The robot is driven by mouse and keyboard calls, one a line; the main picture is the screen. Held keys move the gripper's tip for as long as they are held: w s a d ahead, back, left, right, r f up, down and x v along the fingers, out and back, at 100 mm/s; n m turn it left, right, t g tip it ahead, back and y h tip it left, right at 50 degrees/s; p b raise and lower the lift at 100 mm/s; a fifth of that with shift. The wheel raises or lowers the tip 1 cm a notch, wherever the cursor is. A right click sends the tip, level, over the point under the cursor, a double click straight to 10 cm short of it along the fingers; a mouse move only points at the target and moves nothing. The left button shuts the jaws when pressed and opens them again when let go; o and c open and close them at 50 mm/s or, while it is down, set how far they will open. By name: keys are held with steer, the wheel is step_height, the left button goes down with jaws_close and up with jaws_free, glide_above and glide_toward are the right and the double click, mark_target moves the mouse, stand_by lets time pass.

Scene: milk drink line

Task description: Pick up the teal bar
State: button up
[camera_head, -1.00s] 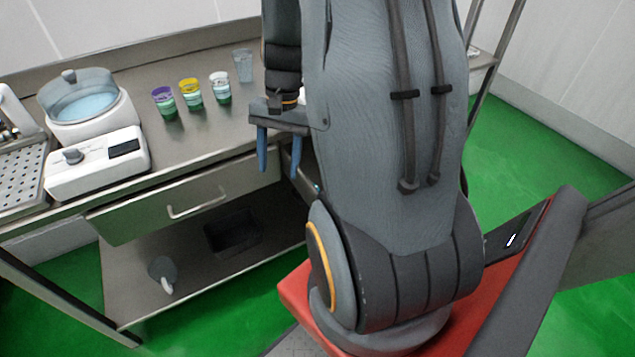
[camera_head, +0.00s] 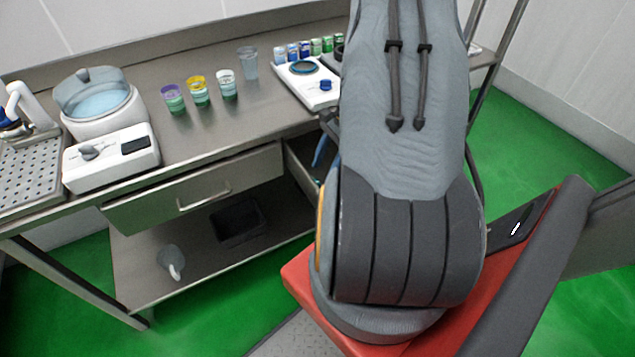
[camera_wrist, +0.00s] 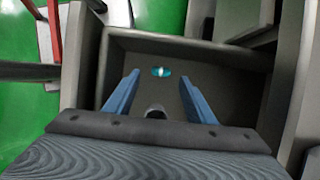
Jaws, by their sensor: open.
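The teal bar (camera_wrist: 161,72) is a small teal piece with a pale band across its middle. In the wrist view it lies inside an open grey drawer (camera_wrist: 190,46), toward the drawer's far wall. My gripper (camera_wrist: 160,92) is open, its two blue fingers pointing into the drawer on either side of the bar's line, with nothing between them. The bar shows beyond the fingertips, apart from them. In the head view, my gripper (camera_head: 319,150) shows only as a sliver of blue finger at the open drawer (camera_head: 298,168), mostly hidden behind my arm.
Another small dark rounded thing (camera_wrist: 155,111) shows between the fingers near the gripper base. The counter (camera_head: 200,140) above holds several colored cups, a white scale (camera_head: 306,85) with small jars behind, and a lidded pot machine (camera_head: 105,125). A closed drawer (camera_head: 200,190) is to the left.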

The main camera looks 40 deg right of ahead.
mark_target(318, 181)
steer(key=shift+p+x, duration=0.45)
steer(key=shift+x, duration=1.45)
steer(key=c, duration=1.1)
steer(key=shift+d+r, duration=0.1)
